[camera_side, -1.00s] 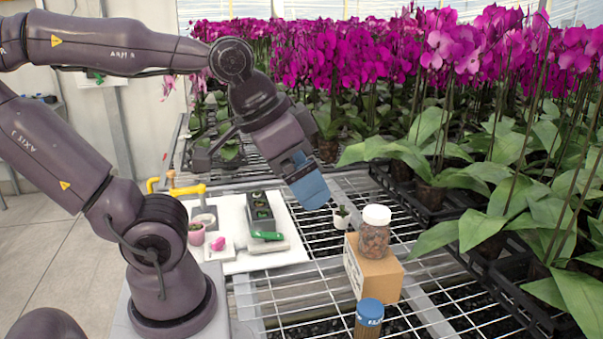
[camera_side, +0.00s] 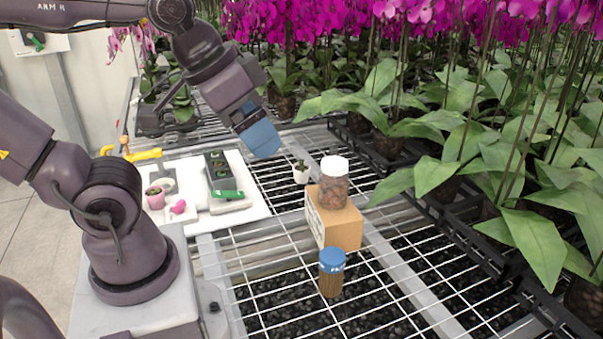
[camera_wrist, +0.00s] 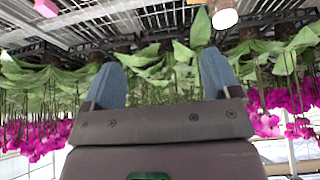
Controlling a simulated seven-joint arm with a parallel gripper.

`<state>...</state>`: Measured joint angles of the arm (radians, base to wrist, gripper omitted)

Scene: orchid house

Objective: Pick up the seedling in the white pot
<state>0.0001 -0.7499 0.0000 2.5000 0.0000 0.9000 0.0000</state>
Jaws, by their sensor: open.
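The seedling in the white pot (camera_side: 301,173) stands upright on the wire mesh bench, left of the cardboard box, with small green leaves on top. My gripper (camera_side: 263,143) has blue fingers and is above and to the left of the pot, apart from it. In the wrist view my gripper (camera_wrist: 160,80) shows its two blue fingers spread apart with nothing between them.
A cardboard box (camera_side: 335,225) carries a white-lidded jar (camera_side: 334,185) close right of the pot. A blue-lidded jar (camera_side: 331,274) stands in front. Orchids (camera_side: 450,110) crowd the right and back.

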